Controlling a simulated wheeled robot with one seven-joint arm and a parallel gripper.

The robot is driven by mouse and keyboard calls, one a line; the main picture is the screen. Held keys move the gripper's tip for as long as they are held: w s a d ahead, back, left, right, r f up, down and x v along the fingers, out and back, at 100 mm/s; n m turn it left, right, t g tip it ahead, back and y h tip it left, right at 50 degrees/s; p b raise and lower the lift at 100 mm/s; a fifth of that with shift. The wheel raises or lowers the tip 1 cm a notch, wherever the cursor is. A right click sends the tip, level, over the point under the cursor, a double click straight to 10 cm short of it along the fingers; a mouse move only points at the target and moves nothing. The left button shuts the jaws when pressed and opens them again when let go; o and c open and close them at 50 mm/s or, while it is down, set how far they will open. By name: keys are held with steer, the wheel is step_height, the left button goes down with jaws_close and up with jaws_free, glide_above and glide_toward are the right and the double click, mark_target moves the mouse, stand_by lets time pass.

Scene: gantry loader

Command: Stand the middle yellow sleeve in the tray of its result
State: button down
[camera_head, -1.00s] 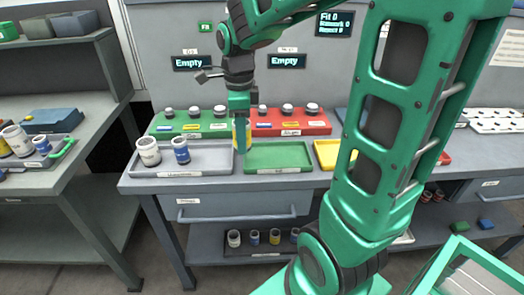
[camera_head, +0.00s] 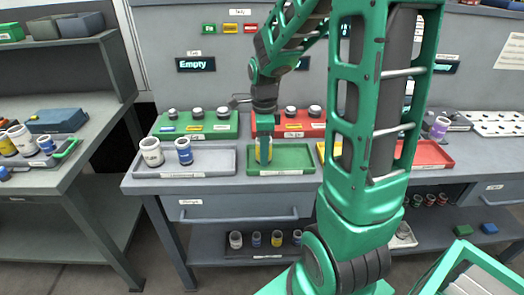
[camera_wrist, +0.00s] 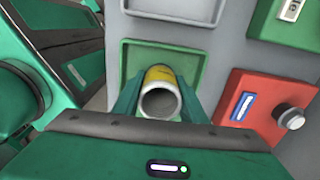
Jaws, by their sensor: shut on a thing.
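My gripper (camera_head: 264,152) is shut on a yellow sleeve (camera_wrist: 160,75), whose open grey end faces the wrist camera. The sleeve looks roughly upright. I cannot tell whether its base touches the tray floor. The green tray (camera_wrist: 190,46) shows around and beyond the sleeve in the wrist view and looks otherwise empty. A white sleeve (camera_head: 152,152) and a blue sleeve (camera_head: 184,151) stand in the grey tray (camera_head: 215,168) to the left.
Behind the trays are a green block (camera_head: 210,128) and a red block (camera_head: 297,130), both with knobs. A yellow tray (camera_head: 321,152) is mostly hidden by my arm. A red tray (camera_head: 432,155) lies further right. A screen (camera_head: 195,64) reads "Empty".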

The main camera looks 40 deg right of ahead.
steer(key=c, duration=1.1)
jaws_free()
step_height(320, 180, up, 11)
steer(key=s+f+n, duration=0.2)
steer(key=s+n, duration=0.7)
steer(key=s, duration=0.1)
steer(key=s+f+n, duration=0.2)
steer(key=s+n, duration=0.7)
steer(key=s, duration=0.2)
steer(key=shift+s+d, duration=0.25)
steer(key=shift+d, duration=0.05)
